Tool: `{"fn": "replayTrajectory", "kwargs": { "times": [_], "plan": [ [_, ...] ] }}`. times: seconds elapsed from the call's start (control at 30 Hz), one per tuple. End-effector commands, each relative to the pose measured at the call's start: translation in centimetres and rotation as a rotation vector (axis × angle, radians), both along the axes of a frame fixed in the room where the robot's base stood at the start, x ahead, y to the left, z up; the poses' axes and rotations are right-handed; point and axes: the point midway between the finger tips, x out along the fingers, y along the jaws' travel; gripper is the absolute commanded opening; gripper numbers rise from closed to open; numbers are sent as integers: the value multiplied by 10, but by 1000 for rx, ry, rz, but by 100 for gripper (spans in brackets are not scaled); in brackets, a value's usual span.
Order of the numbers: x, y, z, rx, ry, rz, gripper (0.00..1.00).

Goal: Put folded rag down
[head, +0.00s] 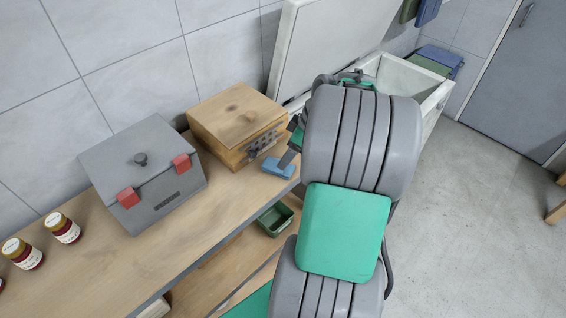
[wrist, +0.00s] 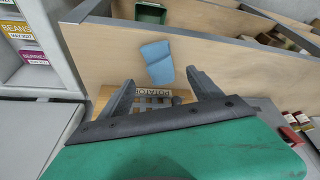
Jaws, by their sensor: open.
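The folded rag (head: 279,167) is a small light-blue piece lying on the wooden bench top, near its front edge and beside the wooden box. It also shows in the wrist view (wrist: 158,62), flat on the bench just beyond my fingertips. My gripper (head: 291,150) is by the rag in the head view, partly hidden by my arm. In the wrist view my gripper (wrist: 162,80) has its two dark fingers spread wide with nothing between them. The rag appears apart from both fingers.
A wooden box (head: 235,112) with a latch stands behind the rag. A grey toolbox (head: 142,165) with red clasps and several jars (head: 64,228) stand to its left. A green bin (head: 275,219) sits on the lower shelf. A white chest (head: 432,104) with its lid raised is behind my arm.

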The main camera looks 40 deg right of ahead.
Motion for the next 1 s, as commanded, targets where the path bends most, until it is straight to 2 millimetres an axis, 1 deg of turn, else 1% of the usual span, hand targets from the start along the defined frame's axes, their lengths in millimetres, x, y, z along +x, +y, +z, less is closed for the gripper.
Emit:
{"fn": "replayTrajectory", "kwargs": {
  "times": [0.1,0.2,0.37,0.43,0.47,0.53,0.57,0.6,0.67,0.7,0.8,0.9,1.0],
  "plan": [
    [-9,-6,24,-3,-2,-2,74],
    [-14,-8,37,0,0,-1,74],
    [-15,-7,44,-1,2,-1,74],
    [-10,6,48,-3,11,-12,74],
    [-7,16,51,-7,18,-25,74],
    [0,53,60,-16,42,-71,74],
    [2,73,65,-22,51,-99,74],
    [1,102,71,-29,62,-144,74],
    [-6,143,78,-38,70,-222,74],
    [-15,166,80,-41,69,-274,74],
    [-39,209,82,-35,54,-394,74],
    [-59,230,80,-20,38,-478,74],
    [-68,236,78,-12,31,-521,74]
  ]
}}
